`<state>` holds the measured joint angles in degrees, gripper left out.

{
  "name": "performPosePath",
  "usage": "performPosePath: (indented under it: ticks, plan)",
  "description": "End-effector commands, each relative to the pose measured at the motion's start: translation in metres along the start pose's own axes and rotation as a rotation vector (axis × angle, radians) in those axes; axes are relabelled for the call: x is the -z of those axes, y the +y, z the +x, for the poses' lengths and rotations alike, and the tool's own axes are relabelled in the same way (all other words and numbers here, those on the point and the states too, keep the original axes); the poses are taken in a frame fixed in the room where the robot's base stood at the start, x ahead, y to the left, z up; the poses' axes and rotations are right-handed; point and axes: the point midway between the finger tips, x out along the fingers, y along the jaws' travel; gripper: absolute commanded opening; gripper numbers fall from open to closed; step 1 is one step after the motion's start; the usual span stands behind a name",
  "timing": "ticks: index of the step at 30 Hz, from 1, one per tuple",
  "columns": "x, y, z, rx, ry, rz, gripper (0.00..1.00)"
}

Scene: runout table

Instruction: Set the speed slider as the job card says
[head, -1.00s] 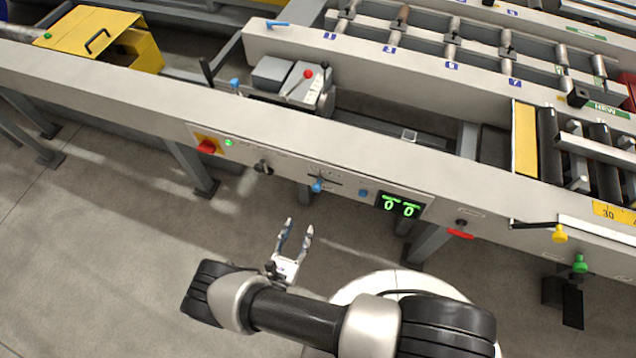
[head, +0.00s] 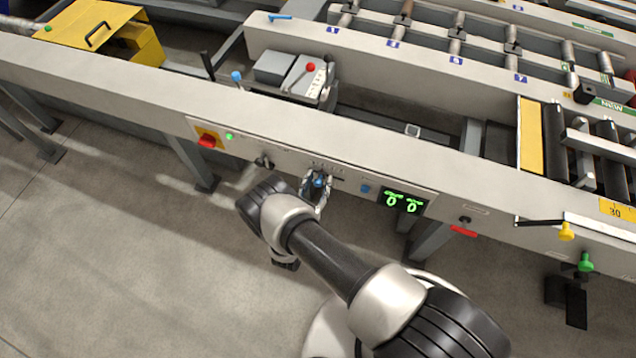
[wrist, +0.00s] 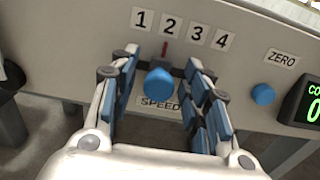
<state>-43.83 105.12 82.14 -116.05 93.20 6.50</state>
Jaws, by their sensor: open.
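The speed slider has a blue knob (wrist: 160,87) with a red pointer, on the front panel under a printed scale from 1 to 4. In the wrist view the pointer stands at the 2. The knob also shows in the head view (head: 319,181). My gripper (wrist: 160,70) is open, with one finger on each side of the knob; I cannot tell whether either finger touches it. The SPEED label (wrist: 158,103) is partly hidden behind the knob and fingers. I cannot make out a job card in either view.
Right of the slider are a blue ZERO button (wrist: 263,94) and a green counter display (head: 402,201) reading 0 0. Left are a black knob (head: 264,161), a green lamp (head: 229,136) and a red switch (head: 207,141). A red handle (head: 463,231) hangs further right.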

Motion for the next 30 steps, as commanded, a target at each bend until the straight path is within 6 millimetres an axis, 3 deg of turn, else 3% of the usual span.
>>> performPosePath:
  ticks: [7,26,30]
  plan:
    - [-0.0002,0.0002,0.0005,0.0,0.0,0.0,0.43]
    - [0.0,0.0,0.0002,0.0,0.0,0.0,0.01]
    - [0.0001,0.0,0.0002,0.0,0.0,0.0,0.0]
